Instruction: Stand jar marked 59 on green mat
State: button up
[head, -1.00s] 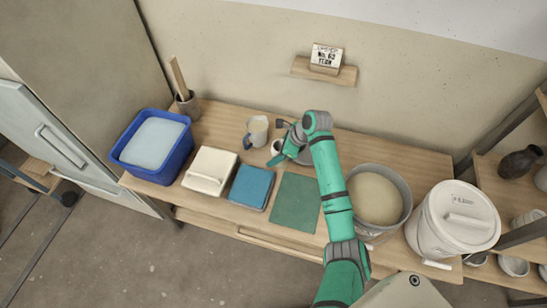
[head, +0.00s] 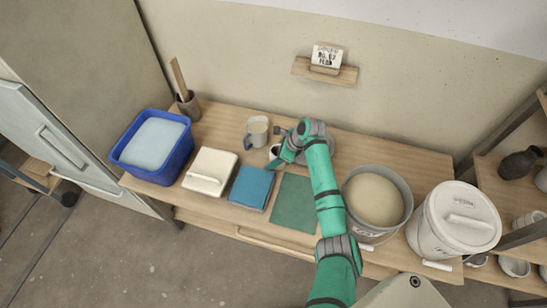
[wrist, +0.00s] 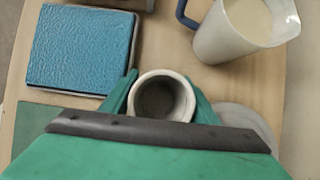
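A small pale jar (wrist: 162,97) with an open round mouth stands upright between the two green fingers of my gripper (wrist: 160,92) in the wrist view. The fingers flank it closely; I cannot tell whether they press on it. In the head view the jar (head: 274,152) shows only partly beside my gripper (head: 284,158), on the wooden table. No number on it is readable. The green mat (head: 294,203) lies bare at the table's front, nearer than the jar. Its corner shows at the left of the wrist view (wrist: 32,122).
A cream pitcher (head: 257,131) with a blue handle stands close to the jar. A blue pad (head: 251,187) lies left of the mat, beside a white lidded box (head: 209,171) and blue tub (head: 150,147). A grey bucket (head: 376,199) and white lidded bucket (head: 455,218) stand right.

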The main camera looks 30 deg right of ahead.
jog(key=shift+o, duration=0.4)
jog(key=shift+a, duration=0.15)
jog(key=shift+s+d, duration=0.25)
jog(key=shift+d, duration=0.2)
jog(key=shift+s+r, duration=0.1)
jog(key=shift+r, duration=0.15)
jog(key=v, duration=1.1)
jog(key=shift+r, duration=0.35)
